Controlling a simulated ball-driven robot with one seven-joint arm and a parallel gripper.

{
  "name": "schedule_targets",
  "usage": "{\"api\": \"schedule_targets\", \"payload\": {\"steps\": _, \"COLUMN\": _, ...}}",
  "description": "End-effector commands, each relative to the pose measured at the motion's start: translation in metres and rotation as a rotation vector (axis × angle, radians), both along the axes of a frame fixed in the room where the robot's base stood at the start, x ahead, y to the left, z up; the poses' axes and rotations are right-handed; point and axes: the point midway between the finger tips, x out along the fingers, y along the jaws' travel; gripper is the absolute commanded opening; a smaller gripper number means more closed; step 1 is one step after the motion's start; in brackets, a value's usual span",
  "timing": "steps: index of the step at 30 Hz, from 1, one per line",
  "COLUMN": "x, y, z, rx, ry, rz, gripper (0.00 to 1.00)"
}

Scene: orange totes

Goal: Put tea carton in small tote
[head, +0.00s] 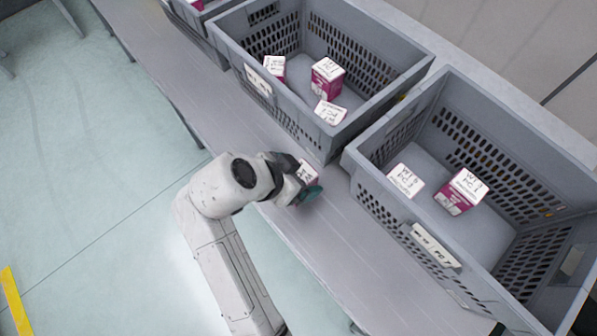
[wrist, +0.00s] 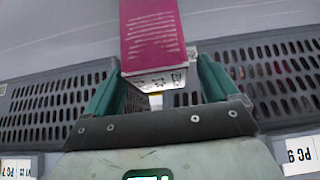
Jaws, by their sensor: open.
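A magenta and white tea carton (head: 308,170) shows at my gripper (head: 308,186), over the grey bench near the gap between two totes. In the wrist view the carton (wrist: 152,35) shows its magenta side and printed white end at the tips of my open green fingers (wrist: 158,70). I cannot tell whether the fingers touch it, or whether it rests on the bench. My arm hides part of it in the head view. The totes are grey: a middle tote (head: 236,46) and a right tote (head: 352,160). Which one is the small tote is unclear.
The middle tote holds three similar cartons (head: 327,78). The right tote holds two (head: 461,190), with free floor around them. Another tote (head: 200,32) is partly visible at the top left. The bench (head: 350,255) is clear in front of the right tote.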

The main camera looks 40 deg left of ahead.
Motion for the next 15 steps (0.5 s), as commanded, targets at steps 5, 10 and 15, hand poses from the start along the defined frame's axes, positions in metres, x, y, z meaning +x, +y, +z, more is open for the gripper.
{"api": "schedule_targets", "payload": {"steps": 5, "x": 0.0037, "y": -0.0003, "z": -0.0052, "rx": 0.001, "ry": 0.000, "rz": 0.001, "gripper": 0.88}}
{"api": "schedule_targets", "payload": {"steps": 10, "x": 0.0035, "y": -0.0002, "z": -0.0051, "rx": 0.001, "ry": 0.000, "rz": 0.001, "gripper": 0.85}}
{"api": "schedule_targets", "payload": {"steps": 15, "x": 0.0034, "y": -0.0002, "z": -0.0048, "rx": 0.001, "ry": 0.000, "rz": 0.001, "gripper": 0.69}}
